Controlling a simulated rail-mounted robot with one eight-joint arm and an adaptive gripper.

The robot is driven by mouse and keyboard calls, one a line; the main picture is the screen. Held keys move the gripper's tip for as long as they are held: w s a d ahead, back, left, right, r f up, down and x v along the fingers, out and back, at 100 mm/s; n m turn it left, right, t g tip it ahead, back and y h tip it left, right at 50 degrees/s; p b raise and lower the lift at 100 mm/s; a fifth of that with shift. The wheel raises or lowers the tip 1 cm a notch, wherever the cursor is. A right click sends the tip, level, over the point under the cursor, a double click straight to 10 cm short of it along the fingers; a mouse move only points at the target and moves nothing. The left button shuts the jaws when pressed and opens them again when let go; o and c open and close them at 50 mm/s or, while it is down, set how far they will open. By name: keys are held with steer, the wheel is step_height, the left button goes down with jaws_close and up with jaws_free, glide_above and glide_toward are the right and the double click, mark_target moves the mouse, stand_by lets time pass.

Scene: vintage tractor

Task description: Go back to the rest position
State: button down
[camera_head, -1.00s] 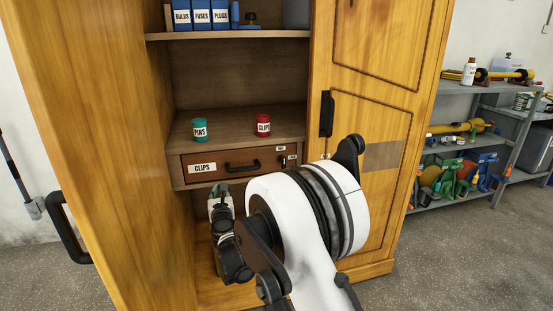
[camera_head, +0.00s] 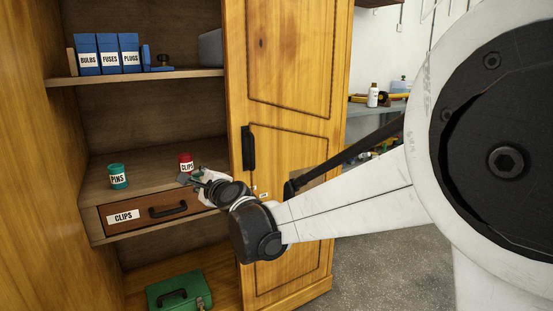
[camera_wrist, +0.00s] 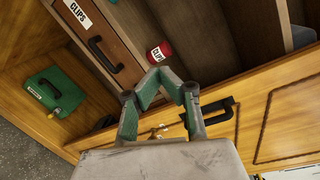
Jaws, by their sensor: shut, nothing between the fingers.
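My gripper (camera_head: 190,178) is in front of the open wooden cabinet, near the right end of the clips drawer. In the wrist view my gripper (camera_wrist: 167,75) has its green-grey fingers meeting at the tips, with nothing between them. A red clips can (camera_head: 186,162) stands on the shelf just behind the gripper; it also shows in the wrist view (camera_wrist: 160,52). A green pins can (camera_head: 118,177) stands to its left. The clips drawer (camera_head: 140,214) looks closed, and its right end is hidden by my wrist.
The cabinet's right door (camera_head: 290,120) with its black handle (camera_head: 248,148) is close to my arm. Blue boxes (camera_head: 110,54) stand on the upper shelf. A green case (camera_head: 180,290) lies at the cabinet bottom. Grey shelving (camera_head: 385,107) is behind at right; the floor (camera_head: 390,270) there is clear.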

steer(key=s+d+r+n+g+h+p, duration=0.1)
steer(key=s+d+n+h, duration=0.1)
steer(key=s+d+n, duration=0.6)
steer(key=s+d+r+n+g+h+p, duration=0.15)
steer(key=s+d, duration=0.45)
steer(key=d, duration=0.7)
steer(key=s+d+f+n+g+h+p, duration=0.1)
steer(key=s+d+f+n+g+h, duration=0.1)
steer(key=s+d, duration=0.8)
steer(key=s+d+f+n+g+h, duration=0.1)
steer(key=s+d+f+n+h, duration=0.3)
steer(key=s+d+f, duration=0.3)
steer(key=s+d+h, duration=0.1)
steer(key=s+d, duration=0.3)
steer(key=shift+s+g+p, duration=0.35)
steer(key=shift+s, duration=0.05)
steer(key=shift+a, duration=0.1)
